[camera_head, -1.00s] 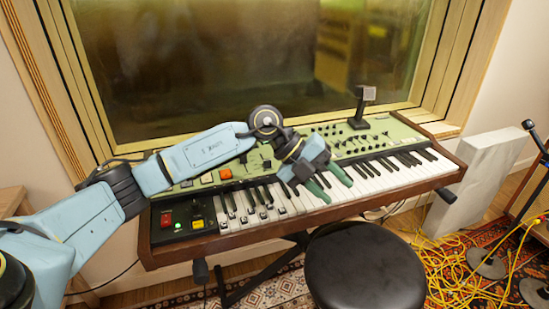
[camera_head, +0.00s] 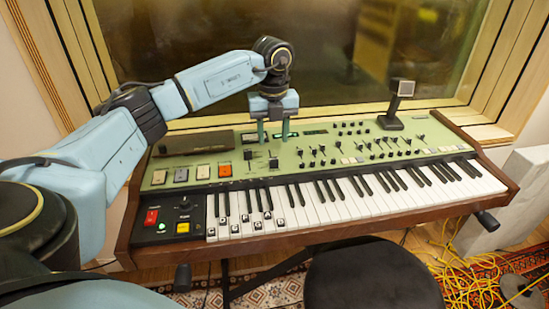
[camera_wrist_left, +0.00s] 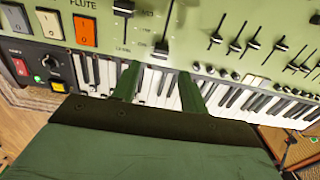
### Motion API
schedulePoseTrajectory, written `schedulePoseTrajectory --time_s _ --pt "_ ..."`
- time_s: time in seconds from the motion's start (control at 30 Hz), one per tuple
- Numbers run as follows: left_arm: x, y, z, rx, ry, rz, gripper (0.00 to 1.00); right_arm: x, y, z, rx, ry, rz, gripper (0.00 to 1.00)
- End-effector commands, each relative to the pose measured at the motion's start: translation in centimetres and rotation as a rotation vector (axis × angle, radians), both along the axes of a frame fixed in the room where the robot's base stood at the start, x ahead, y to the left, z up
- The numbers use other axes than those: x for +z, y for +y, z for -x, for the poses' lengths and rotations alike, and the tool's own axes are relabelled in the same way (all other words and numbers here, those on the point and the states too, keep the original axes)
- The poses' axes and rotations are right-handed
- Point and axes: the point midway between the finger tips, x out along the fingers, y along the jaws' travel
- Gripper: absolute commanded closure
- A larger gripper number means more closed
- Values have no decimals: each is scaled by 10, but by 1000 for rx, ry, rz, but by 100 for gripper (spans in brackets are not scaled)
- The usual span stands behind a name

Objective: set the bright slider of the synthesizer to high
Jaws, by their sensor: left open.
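The synthesizer (camera_head: 330,190) has a pale green panel with several black sliders and stands in front of the window. My left gripper (camera_head: 273,138) points down over the rear left part of the panel, its two green fingers apart and empty. In the left wrist view, the gripper (camera_wrist_left: 159,72) shows its fingers spread, with a black slider cap (camera_wrist_left: 162,48) in line with the gap between them, just past the tips. Another slider (camera_wrist_left: 123,7) is at the top. I cannot read which slider is labelled bright. My right gripper is not in view.
Orange and pale switches (camera_head: 225,169) are on the panel's left. A small stand with a screen (camera_head: 402,89) rises at the right rear. A black stool (camera_head: 372,275) is in front. Yellow cables (camera_head: 460,265) lie on the floor at right.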

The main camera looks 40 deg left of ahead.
Motion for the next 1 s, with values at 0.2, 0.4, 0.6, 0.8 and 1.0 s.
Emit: schedulePoseTrajectory --time_s 0.2,0.4,0.6,0.8,1.0 --pt "-44 0 0 0 2 0 56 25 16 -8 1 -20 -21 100" --pt "-64 0 0 -1 1 1 56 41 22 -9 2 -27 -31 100" --pt "-69 0 0 -2 0 1 56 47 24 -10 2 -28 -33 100" --pt "-69 0 0 -2 0 1 56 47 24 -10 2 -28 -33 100" --pt "-68 -1 0 -2 0 1 83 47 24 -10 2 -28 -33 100"
